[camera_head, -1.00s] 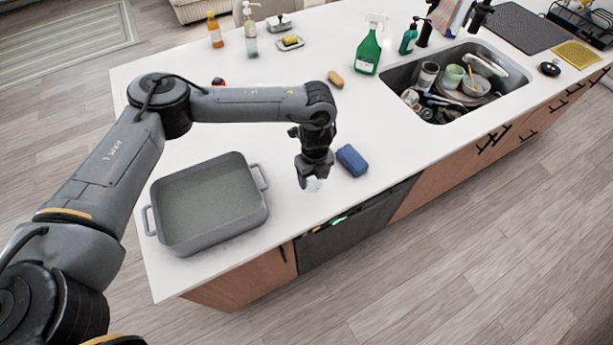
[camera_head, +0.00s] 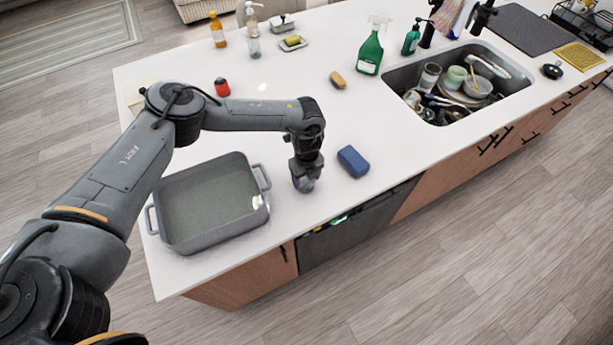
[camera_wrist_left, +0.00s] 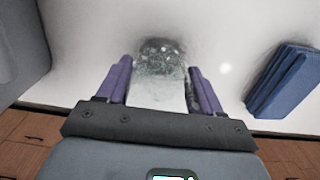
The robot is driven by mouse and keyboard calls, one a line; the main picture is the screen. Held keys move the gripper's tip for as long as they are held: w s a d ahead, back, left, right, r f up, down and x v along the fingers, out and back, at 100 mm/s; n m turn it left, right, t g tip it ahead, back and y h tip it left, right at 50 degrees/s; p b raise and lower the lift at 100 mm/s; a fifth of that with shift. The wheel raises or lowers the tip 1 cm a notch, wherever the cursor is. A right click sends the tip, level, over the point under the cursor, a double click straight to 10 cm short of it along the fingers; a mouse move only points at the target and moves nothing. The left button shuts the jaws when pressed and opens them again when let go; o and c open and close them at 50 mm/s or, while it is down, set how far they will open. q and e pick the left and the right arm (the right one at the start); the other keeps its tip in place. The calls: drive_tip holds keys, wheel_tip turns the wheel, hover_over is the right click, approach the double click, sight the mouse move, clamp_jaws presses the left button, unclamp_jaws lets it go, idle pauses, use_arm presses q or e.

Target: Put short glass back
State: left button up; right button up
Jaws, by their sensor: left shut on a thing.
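A short clear glass (camera_wrist_left: 158,85) shows in the left wrist view between the two purple finger pads. My left gripper (camera_head: 305,184) is shut on it, over the white counter near its front edge. In the head view the glass is mostly hidden by the gripper, with only a faint part at the fingertips. I cannot tell whether the glass touches the counter. My right gripper is not in view.
A grey roasting pan (camera_head: 262,218) is left of the gripper. A blue sponge (camera_head: 353,161) lies close on its right. A sink (camera_head: 512,100) full of dishes, a green spray bottle (camera_head: 369,52) and a red-topped item (camera_head: 222,87) stand farther off.

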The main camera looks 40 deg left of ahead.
use_arm(q)
drive_tip(key=shift+f, duration=0.15)
drive_tip(key=o, duration=1.2)
drive_tip(key=shift+c, duration=0.2)
